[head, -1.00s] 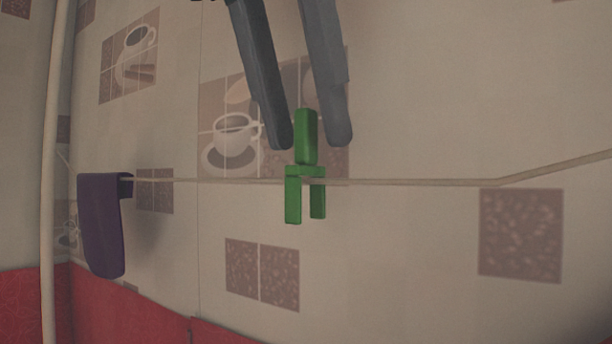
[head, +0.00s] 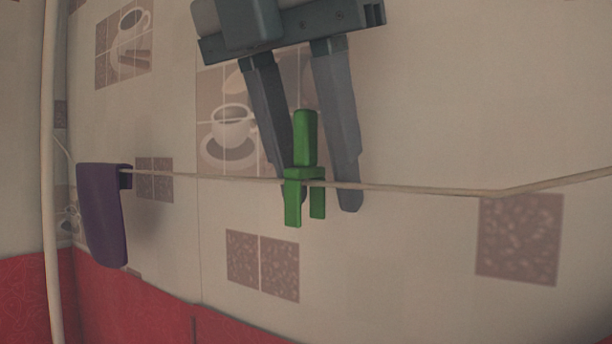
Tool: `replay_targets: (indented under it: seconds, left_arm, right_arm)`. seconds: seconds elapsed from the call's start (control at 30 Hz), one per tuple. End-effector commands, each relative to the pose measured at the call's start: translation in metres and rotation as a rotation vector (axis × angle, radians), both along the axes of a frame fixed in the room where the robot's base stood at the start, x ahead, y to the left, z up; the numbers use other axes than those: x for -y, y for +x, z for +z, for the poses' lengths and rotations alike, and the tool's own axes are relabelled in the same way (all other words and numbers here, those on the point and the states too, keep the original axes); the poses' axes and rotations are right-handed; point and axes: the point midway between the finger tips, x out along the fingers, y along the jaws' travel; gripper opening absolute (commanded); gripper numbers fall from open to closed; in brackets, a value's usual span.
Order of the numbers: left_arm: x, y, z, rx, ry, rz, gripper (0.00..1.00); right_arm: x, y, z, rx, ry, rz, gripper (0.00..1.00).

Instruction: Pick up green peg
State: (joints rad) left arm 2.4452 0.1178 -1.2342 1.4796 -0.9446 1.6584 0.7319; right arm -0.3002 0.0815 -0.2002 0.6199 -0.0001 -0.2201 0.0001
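The green peg (head: 305,140) sits upright on the line, its two legs hanging below the line and its single upper part standing above it. My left gripper (head: 322,200) comes down from above with its two grey fingers apart. One finger is partly hidden behind the peg and the other is to its right, with a gap between that finger and the peg. The fingertips reach just below the line. I cannot tell whether the left finger touches the peg. My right gripper is not in view.
A thin line (head: 420,189) runs across the view, with a bend at the right. A purple cloth (head: 101,215) hangs on it at the left, near a pale upright pole (head: 49,200). A tiled wall with cup pictures is behind; red covering (head: 110,305) is at lower left.

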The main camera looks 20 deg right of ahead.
Motion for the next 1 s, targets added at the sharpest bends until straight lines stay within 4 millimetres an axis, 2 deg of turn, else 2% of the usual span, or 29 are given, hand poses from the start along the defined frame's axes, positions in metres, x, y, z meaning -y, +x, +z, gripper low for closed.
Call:
replay_targets:
  seconds: [0.17, 0.3, 0.77, 1.0]
  left_arm:
    - [0.000, 0.000, 0.000, 0.000, 0.000, 0.000, 0.33]
    - [0.000, 0.000, 0.000, 0.000, 0.000, 0.000, 0.00]
    - [0.000, 0.000, 0.002, 0.001, -0.001, -0.001, 0.00]
    - [0.001, 0.000, 0.014, 0.001, -0.002, 0.001, 0.00]
  right_arm:
    - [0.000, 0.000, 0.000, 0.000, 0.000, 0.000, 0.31]
    - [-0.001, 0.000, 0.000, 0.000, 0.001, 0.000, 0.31]
    - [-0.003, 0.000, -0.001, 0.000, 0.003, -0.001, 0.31]
    - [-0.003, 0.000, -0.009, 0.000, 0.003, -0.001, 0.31]
